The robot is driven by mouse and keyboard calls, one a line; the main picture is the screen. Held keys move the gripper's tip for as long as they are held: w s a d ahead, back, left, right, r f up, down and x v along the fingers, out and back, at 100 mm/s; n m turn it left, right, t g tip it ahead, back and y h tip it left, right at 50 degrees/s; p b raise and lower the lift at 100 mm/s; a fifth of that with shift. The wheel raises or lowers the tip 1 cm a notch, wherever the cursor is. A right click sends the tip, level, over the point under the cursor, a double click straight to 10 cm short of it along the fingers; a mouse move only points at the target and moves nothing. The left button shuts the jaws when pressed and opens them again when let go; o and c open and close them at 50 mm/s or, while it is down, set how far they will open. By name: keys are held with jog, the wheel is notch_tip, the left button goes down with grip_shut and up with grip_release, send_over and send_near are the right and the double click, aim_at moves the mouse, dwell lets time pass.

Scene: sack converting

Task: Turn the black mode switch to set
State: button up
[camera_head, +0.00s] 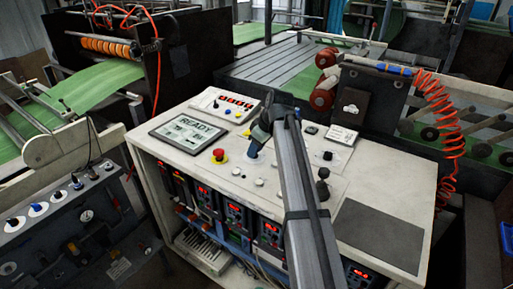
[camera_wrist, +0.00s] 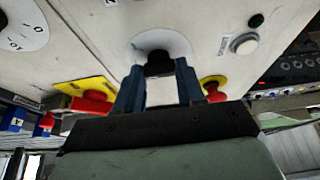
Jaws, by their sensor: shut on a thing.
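The black mode switch (camera_wrist: 158,58) shows in the wrist view as a dark knob on a pale round plate on the panel. My gripper (camera_wrist: 157,78) has its two blue fingers closed on either side of it. In the head view my gripper (camera_head: 254,148) reaches down to the middle of the white console top, and its fingers and arm hide the switch. The switch's marks and the position it points to cannot be read.
A red stop button on yellow (camera_head: 219,155) sits close left of my gripper. Black knobs (camera_head: 322,188) and small white buttons stand around on the console (camera_head: 360,175). An orange coiled hose (camera_head: 440,120) hangs at right.

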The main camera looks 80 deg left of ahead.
jog(key=shift+c, duration=0.2)
jog(key=n, duration=0.1)
jog(key=n+h, duration=0.1)
jog(key=n, duration=0.1)
jog(key=n+g, duration=0.1)
jog(key=shift+w+a+n+h, duration=0.1)
jog(key=shift+a+n+h, duration=0.2)
jog(key=shift+n, duration=0.1)
jog(key=shift+n+h, duration=0.8)
jog(key=shift+n, duration=1.2)
jog(key=o, duration=1)
jog(key=shift+o, duration=0.2)
jog(key=shift+w+r, duration=0.1)
jog(key=v, duration=1.3)
jog(key=shift+w+r, duration=0.25)
jog(key=shift+r, duration=0.05)
jog(key=shift+a, duration=0.1)
